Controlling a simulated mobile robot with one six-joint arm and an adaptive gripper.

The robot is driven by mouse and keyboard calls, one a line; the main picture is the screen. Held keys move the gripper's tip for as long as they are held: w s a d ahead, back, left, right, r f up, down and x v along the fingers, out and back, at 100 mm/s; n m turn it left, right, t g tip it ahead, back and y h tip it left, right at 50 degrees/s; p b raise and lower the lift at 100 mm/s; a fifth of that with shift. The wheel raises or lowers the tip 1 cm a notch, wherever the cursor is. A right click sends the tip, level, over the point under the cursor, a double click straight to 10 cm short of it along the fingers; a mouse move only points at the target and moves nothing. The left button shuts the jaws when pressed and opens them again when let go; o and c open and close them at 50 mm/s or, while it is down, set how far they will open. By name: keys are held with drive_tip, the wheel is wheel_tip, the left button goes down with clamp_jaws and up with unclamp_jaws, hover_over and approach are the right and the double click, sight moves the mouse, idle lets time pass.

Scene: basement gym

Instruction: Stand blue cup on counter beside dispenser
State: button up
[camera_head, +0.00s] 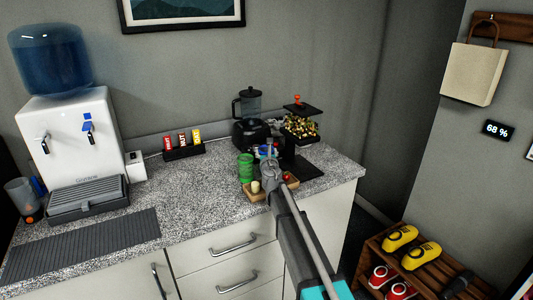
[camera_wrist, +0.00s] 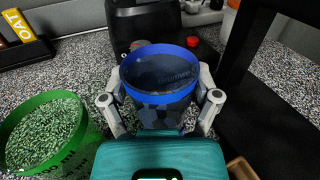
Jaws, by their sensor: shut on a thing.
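The blue cup (camera_wrist: 158,98), dark and see-through with a bright blue rim, is upright between the fingers of my gripper (camera_wrist: 161,97), which is shut on it. In the head view my gripper (camera_head: 268,165) is over the right part of the counter (camera_head: 200,200); the cup is mostly hidden there. I cannot tell whether its base touches the counter. The white water dispenser (camera_head: 70,137) with a blue bottle stands at the counter's left end, well away from my gripper.
A green cup (camera_head: 245,167) stands close left of my gripper. A wooden tray (camera_head: 257,194), a black blender (camera_head: 248,110) and a dark stand (camera_head: 305,140) are nearby. A bar rack (camera_head: 184,153) stands at the wall.

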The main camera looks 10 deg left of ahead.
drive_tip(key=shift+f+b, duration=0.55)
drive_tip(key=shift+f, duration=0.05)
drive_tip(key=o, duration=1)
drive_tip(key=shift+c, duration=0.2)
drive_tip(key=shift+r, duration=0.15)
